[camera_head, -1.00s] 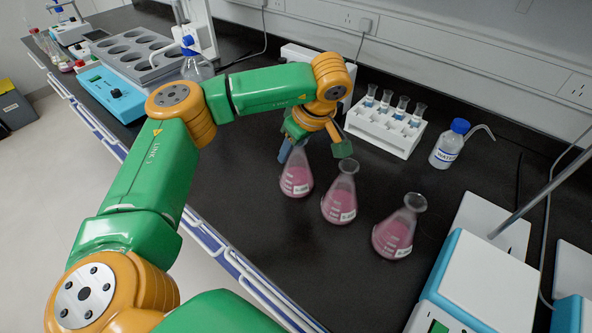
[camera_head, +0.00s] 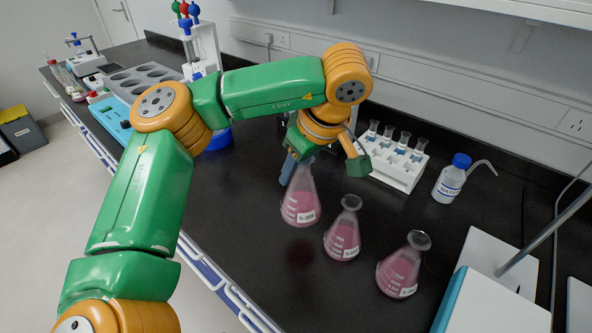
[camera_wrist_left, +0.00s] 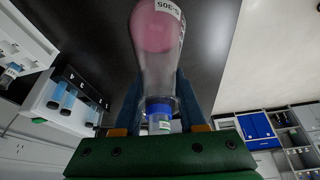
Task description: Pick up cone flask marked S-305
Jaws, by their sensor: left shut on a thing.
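A conical flask with pink liquid (camera_head: 300,208) hangs below my left gripper (camera_head: 300,168) in the head view. In the left wrist view its label reads S-305 (camera_wrist_left: 168,8), and its neck is between the two dark blue fingers of my left gripper (camera_wrist_left: 160,100). The gripper is shut on the neck. The flask is slightly tilted and above the black bench, with a pink reflection under it. Two similar pink flasks stand to its right, a middle one (camera_head: 342,238) and a right one (camera_head: 401,268); their labels are too small to read surely. My right gripper is not in view.
A white rack with tubes (camera_head: 400,165) stands behind, and a blue-capped water bottle (camera_head: 450,182) stands to its right. A white device (camera_head: 490,300) fills the front right. A grey rack with round holes (camera_head: 140,80) is at the back left. Bench to the flask's left is clear.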

